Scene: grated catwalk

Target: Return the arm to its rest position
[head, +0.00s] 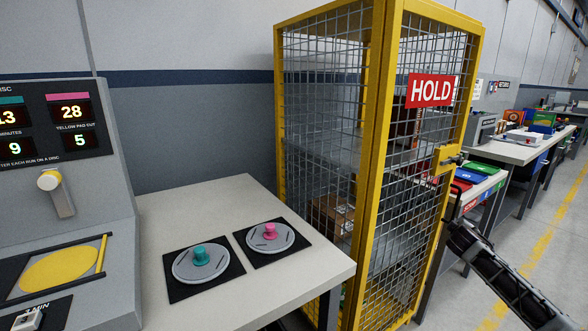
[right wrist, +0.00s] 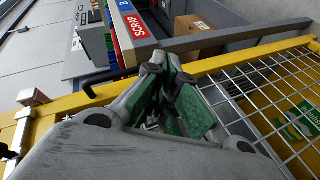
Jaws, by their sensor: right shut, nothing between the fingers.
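My right arm (head: 505,275) comes in from the lower right in the head view, its far end beside the yellow cage's latch edge. In the right wrist view my right gripper (right wrist: 163,72) has its green-padded fingers closed together and empty. It is close to the yellow frame (right wrist: 230,62) and wire mesh of the cage. In the head view the fingertips are hard to make out. The mesh cage (head: 380,150) carries a red HOLD sign (head: 430,90) and a latch (head: 449,160). I cannot tell whether its door is fully closed. My left gripper is not in view.
A cardboard box (head: 333,215) sits inside the cage. At left are a console (head: 65,160) and a table (head: 300,280) with two discs bearing teal (head: 201,256) and pink (head: 270,231) knobs. Benches (head: 515,150) line the right wall; the floor (head: 480,290) beside the cage is open.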

